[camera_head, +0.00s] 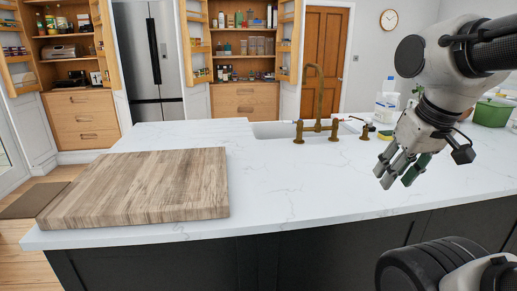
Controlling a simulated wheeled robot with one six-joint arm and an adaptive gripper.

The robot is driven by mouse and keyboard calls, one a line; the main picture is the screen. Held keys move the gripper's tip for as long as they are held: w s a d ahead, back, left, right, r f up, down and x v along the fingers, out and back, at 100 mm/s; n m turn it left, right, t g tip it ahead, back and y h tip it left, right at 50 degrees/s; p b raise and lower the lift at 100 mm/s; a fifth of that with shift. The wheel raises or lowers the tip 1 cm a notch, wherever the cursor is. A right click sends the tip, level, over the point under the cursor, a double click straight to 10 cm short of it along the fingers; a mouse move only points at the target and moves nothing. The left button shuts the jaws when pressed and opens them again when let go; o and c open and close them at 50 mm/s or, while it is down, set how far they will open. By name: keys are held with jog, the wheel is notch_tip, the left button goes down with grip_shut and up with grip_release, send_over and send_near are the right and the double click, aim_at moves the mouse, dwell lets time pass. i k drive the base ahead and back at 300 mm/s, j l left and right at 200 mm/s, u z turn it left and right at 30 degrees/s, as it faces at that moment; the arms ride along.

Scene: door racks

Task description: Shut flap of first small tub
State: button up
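No small tub with a flap can be clearly picked out. Some small clear containers (258,46) stand on a shelf of the open right cupboard at the back, too small to tell whether any has a flap. My gripper (397,180) hangs above the right part of the white worktop, pointing down. Its fingers are apart and nothing shows between them. It is far in front of the cupboards.
A white island worktop (300,185) lies in front, with a thick wooden board (140,188) at left. A brass tap (319,105) rises at the sink. Open cupboard doors with racks (197,42) stand behind.

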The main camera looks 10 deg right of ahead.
aim_at(387, 106)
jog(key=l+u, duration=0.15)
jog(key=l, duration=0.35)
jog(key=l+u, duration=0.15)
jog(key=l, duration=0.3)
jog(key=k+l+u, duration=0.15)
jog(key=l, duration=0.35)
jog(key=l+z, duration=0.5)
jog(key=z, duration=1.55)
jog(key=i+z, duration=0.1)
jog(key=z, duration=1.5)
jog(key=j+z, duration=0.1)
jog(key=z, duration=3)
jog(key=k+z, duration=0.1)
jog(key=z, duration=3.05)
jog(key=l+z, duration=0.1)
jog(key=z, duration=1.45)
jog(key=l+z, duration=0.15)
jog(key=z, duration=1.4)
